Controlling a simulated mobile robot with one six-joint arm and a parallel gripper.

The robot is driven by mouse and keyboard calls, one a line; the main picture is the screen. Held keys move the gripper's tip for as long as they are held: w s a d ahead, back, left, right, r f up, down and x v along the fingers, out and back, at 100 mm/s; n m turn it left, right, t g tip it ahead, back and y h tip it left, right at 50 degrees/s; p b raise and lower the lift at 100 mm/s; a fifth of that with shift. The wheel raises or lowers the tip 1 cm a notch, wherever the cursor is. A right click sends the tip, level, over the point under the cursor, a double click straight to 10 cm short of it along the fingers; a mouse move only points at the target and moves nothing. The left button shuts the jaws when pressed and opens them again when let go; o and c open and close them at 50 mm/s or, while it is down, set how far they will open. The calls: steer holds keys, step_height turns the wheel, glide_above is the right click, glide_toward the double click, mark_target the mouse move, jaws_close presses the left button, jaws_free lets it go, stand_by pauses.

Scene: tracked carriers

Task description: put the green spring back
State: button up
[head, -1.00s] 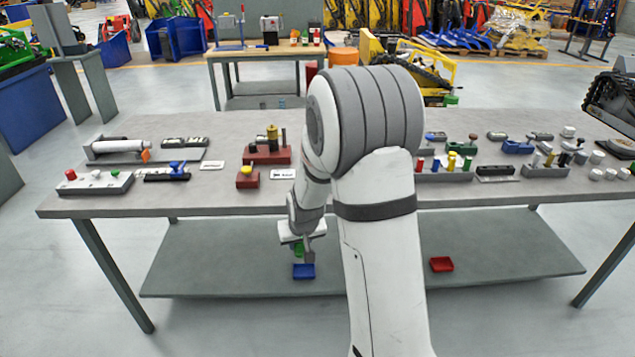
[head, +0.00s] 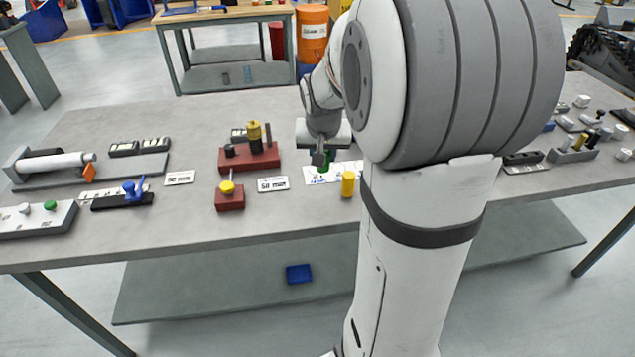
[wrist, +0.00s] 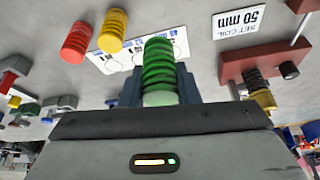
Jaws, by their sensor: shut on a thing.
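My gripper (head: 321,158) is shut on the green spring (wrist: 158,66), a coil standing out between the two dark fingers in the wrist view. In the head view only a small green part (head: 323,168) shows under the fingers. The gripper is above a white printed card (wrist: 176,44) on the table; it also shows in the head view (head: 315,175). The card has printed circles. A yellow spring (wrist: 112,30) and a red spring (wrist: 78,41) stand at the card. The yellow one (head: 348,184) shows in the head view; my arm hides the red one.
A red block with a yellow knob (head: 229,199) and a larger red fixture (head: 236,160) stand left of the card. A blue tray (head: 299,273) is on the lower shelf. My arm hides much of the right side.

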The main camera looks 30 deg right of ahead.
step_height(320, 180, down, 9)
steer(key=shift+r, duration=0.15)
stand_by(0.4)
steer(key=shift+f+b, duration=0.25)
steer(key=shift+b, duration=0.2)
steer(key=o, duration=1.1)
steer(key=shift+r, duration=0.1)
